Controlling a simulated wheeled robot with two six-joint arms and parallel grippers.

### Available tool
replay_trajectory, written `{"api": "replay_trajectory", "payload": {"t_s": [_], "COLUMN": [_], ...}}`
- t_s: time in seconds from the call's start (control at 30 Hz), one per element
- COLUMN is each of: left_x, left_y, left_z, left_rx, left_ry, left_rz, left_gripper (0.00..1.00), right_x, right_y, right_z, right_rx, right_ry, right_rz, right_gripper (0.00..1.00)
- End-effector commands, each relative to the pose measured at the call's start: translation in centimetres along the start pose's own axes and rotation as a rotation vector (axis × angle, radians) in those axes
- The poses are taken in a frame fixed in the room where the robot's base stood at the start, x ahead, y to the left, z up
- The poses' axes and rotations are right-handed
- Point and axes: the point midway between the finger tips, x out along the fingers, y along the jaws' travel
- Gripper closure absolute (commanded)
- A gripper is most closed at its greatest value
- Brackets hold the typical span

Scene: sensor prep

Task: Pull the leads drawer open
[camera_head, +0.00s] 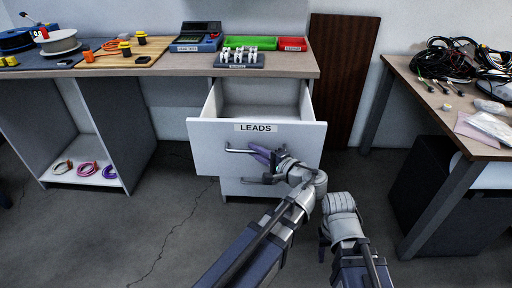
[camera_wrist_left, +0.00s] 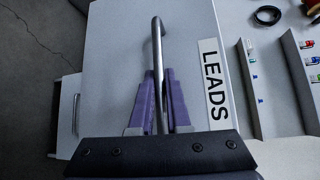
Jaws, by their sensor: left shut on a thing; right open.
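The leads drawer (camera_head: 210,147) stands pulled out of the cabinet under the bench, its white front labelled LEADS. Its hollow inside shows behind the front. My left gripper (camera_head: 264,157) is shut on the drawer's metal bar handle (camera_head: 238,150). In the left wrist view, the purple fingers of the left gripper (camera_wrist_left: 160,100) lie on both sides of the handle (camera_wrist_left: 156,45), beside the LEADS label (camera_wrist_left: 214,80). My right gripper (camera_head: 324,243) is open and low, in front of the drawer and to its right, apart from it; its fingers are mostly hidden.
A second drawer front (camera_head: 245,187) is below. The bench (camera_head: 160,66) holds a meter (camera_head: 198,37), green and red trays, a rack and cable spools. A table (camera_head: 425,98) with black cables stands at the right. The floor (camera_head: 170,225) at left front is clear.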

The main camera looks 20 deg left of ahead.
Motion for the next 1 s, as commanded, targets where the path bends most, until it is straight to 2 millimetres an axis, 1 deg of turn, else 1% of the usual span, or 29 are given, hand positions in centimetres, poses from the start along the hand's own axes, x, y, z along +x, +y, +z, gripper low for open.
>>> {"api": "replay_trajectory", "payload": {"t_s": [0.27, 0.3, 0.5, 0.57, 1.0], "left_x": [-0.02, -0.02, -0.01, -0.01, 0.03], "left_y": [0.01, 0.01, 0.0, 0.0, -0.17], "left_z": [-0.01, -0.01, 0.0, 0.0, 0.19], "left_rx": [0.0, 0.0, 0.0, 0.0, 0.0], "left_ry": [0.0, 0.0, 0.0, 0.0, -0.001], "left_rz": [0.0, 0.0, 0.0, 0.0, 0.0], "left_gripper": [1.0, 0.84, 0.62, 0.55, 0.55], "right_x": [0.0, 0.0, 0.0, 0.0, -0.18], "right_y": [0.0, 0.0, 0.0, 0.0, 0.02], "right_z": [-0.01, -0.01, 0.0, 0.0, 0.02], "right_rx": [0.0, 0.0, 0.0, 0.0, 0.0], "right_ry": [0.0, 0.0, 0.0, 0.0, 0.0], "right_rz": [0.0, 0.0, 0.0, 0.0, 0.0], "right_gripper": [0.5, 0.5, 0.5, 0.5, 0.5]}}
